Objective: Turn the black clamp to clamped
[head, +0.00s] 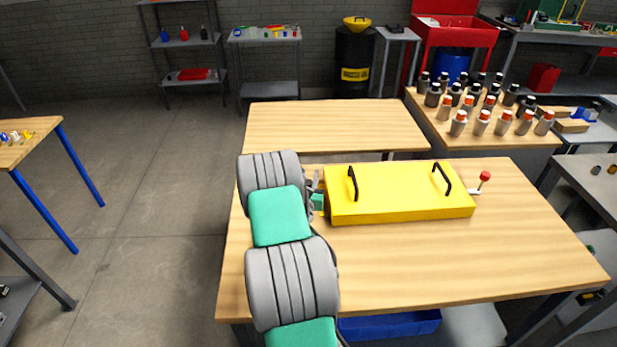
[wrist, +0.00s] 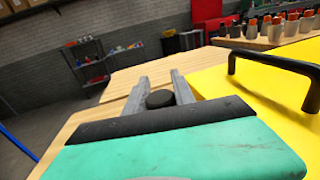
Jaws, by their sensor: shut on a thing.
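The black clamp (wrist: 160,98) shows in the wrist view as a round black knob between the two grey fingers of my gripper (wrist: 158,92). My gripper is shut on it at the left end of the yellow chassis box (wrist: 245,100). In the head view my gripper (head: 317,183) is at the box's left side, partly hidden by my arm. The clamp cannot be made out there, and its lower part is hidden in the wrist view. The yellow box (head: 400,203) lies on the wooden table (head: 450,260) and has two black handles on top.
A red-knobbed lever (head: 484,177) sticks out at the box's right end. A second wooden table (head: 330,122) stands behind. Several bottles (head: 482,122) stand on a table at the back right. The table's front and right areas are clear.

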